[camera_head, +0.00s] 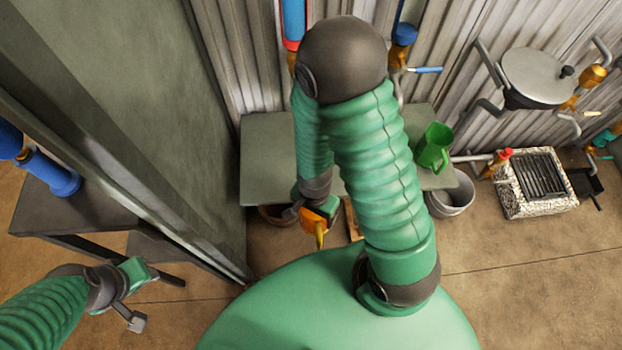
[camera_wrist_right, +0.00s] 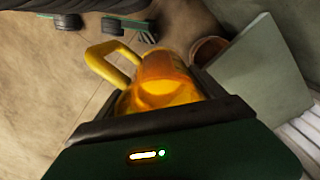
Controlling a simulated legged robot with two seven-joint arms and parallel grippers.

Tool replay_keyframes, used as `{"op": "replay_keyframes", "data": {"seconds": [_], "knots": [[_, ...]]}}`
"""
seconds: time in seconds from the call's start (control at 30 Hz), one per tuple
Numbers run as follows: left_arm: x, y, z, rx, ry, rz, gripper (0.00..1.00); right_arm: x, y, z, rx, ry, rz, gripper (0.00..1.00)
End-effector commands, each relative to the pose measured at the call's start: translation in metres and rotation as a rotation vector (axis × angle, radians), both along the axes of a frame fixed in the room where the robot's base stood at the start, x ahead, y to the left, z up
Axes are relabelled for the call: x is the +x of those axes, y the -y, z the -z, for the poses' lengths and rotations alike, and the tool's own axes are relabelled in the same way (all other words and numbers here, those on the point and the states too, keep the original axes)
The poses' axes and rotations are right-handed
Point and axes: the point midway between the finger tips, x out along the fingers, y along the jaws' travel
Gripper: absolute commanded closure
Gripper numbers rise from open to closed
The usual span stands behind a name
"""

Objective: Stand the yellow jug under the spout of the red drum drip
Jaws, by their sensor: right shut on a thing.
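The yellow jug (camera_head: 319,235) hangs from my right gripper (camera_head: 310,213), which is shut on it, in front of the green-grey bench. In the right wrist view the jug (camera_wrist_right: 165,85) fills the middle, its looped handle pointing up and left. The drum drip is hard to make out: a blue cylinder with red edges (camera_head: 293,20) shows on the corrugated wall at the top, partly hidden by my right arm. Its spout is hidden behind my arm. My left gripper (camera_head: 130,295) is at the lower left, open and empty.
The bench (camera_head: 265,165) stands against the wall, with a green jug (camera_head: 433,148) at its right end. A grey bucket (camera_head: 452,195) stands beside it. A brown pot (camera_head: 277,215) is below the bench's front edge. A tall panel (camera_head: 185,120) stands left.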

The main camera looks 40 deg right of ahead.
Motion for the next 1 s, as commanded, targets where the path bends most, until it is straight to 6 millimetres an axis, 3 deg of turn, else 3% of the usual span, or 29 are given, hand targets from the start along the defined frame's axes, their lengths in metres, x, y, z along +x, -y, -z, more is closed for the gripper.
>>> {"op": "replay_keyframes", "data": {"seconds": [0.1, 0.17, 0.4, 0.5, 0.63, 0.83, 0.87, 0.9, 1.0], "knots": [[0.000, 0.000, 0.028, 0.000, 0.000, 0.000, 0.64, 0.025, 0.012, 0.012, 0.000, 0.011, 0.015, 0.64], [-0.001, 0.000, 0.021, 0.000, -0.002, 0.000, 0.64, 0.042, 0.019, 0.006, 0.000, 0.006, 0.013, 0.64], [0.000, 0.000, 0.030, 0.000, 0.000, 0.000, 0.64, 0.114, 0.047, 0.014, 0.000, 0.003, 0.008, 0.64], [0.000, 0.000, 0.033, 0.000, 0.000, 0.000, 0.64, 0.135, 0.056, 0.016, 0.000, 0.002, 0.008, 0.64], [0.000, 0.000, 0.036, 0.000, 0.000, 0.000, 0.64, 0.145, 0.061, 0.019, -0.001, 0.000, 0.005, 0.64], [-0.001, 0.000, 0.050, 0.000, 0.000, 0.000, 0.64, 0.146, 0.061, 0.051, 0.000, -0.001, 0.004, 0.64], [-0.001, 0.000, 0.050, 0.000, -0.001, 0.000, 0.64, 0.146, 0.061, 0.052, 0.000, -0.001, 0.004, 0.64], [-0.001, 0.000, 0.049, 0.000, -0.001, 0.000, 0.64, 0.146, 0.061, 0.051, -0.001, 0.000, 0.005, 0.72], [0.000, 0.000, 0.048, 0.000, 0.000, 0.000, 0.64, 0.146, 0.061, 0.050, -0.001, 0.000, 0.005, 0.71]]}}
